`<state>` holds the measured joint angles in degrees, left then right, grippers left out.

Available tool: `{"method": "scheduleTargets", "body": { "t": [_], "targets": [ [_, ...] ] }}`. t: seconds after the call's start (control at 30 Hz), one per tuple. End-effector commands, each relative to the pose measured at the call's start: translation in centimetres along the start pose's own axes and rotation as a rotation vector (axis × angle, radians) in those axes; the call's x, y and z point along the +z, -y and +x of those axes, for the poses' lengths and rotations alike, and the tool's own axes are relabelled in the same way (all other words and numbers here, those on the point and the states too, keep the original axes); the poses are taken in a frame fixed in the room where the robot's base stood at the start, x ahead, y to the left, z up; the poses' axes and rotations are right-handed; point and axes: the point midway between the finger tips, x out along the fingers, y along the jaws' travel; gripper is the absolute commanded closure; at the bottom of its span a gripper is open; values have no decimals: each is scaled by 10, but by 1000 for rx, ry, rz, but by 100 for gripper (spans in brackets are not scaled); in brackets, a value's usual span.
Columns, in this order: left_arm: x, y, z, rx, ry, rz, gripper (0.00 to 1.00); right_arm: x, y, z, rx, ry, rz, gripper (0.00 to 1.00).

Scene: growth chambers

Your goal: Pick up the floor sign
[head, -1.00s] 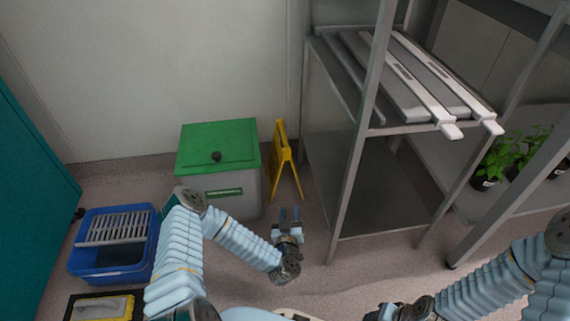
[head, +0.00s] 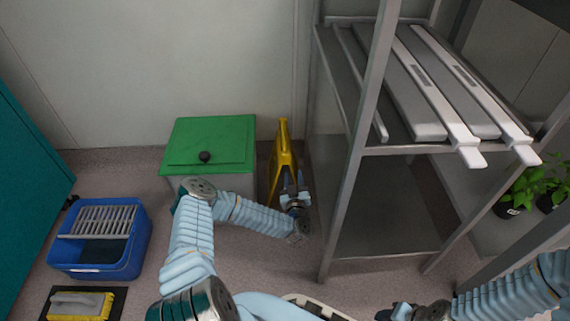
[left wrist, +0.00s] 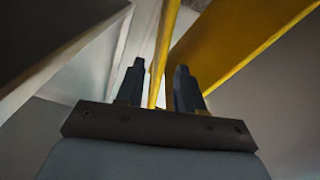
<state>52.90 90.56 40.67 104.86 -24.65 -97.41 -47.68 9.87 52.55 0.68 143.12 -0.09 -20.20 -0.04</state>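The yellow floor sign (head: 283,150) stands upright and folded out on the floor, between the green-lidded bin and the metal shelf. My left gripper (head: 292,182) is at the near side of the sign, low on it. In the left wrist view a yellow edge of the sign (left wrist: 156,88) runs between the two dark fingers of my left gripper (left wrist: 160,85), with gaps visible beside it. A second yellow panel edge slants off to the right. My right gripper (head: 392,312) is at the bottom edge of the head view, and its fingers are mostly cut off.
A bin with a green lid (head: 212,142) stands just left of the sign. The metal shelf (head: 352,190) stands close on the right. A blue bucket with a grey grate (head: 98,258) and a yellow brush (head: 80,304) are at the left.

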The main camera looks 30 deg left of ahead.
Motion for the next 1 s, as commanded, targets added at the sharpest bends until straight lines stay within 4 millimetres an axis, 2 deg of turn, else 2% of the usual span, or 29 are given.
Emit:
{"method": "scheduleTargets", "body": {
  "t": [0.17, 0.4, 0.5, 0.7, 0.93, 1.0],
  "targets": [
    [1, 1, 15, -2, -1, -1, 63, 0, -2, 6, 0, -1, 0, 57],
    [0, 0, 52, -2, -1, 0, 63, -1, -7, 18, 0, -5, 1, 57],
    [-1, -1, 59, -1, 0, -1, 63, -1, -7, 19, 0, -6, 1, 57],
    [-2, -1, 59, 1, 1, 0, 63, -1, -7, 18, 0, -6, 1, 57],
    [-2, -2, 59, 1, 1, 0, 96, -1, -7, 18, 0, -6, 1, 57],
    [-2, -2, 59, 1, 1, 0, 100, -1, -7, 18, 0, -6, 1, 57]
  ]
}}
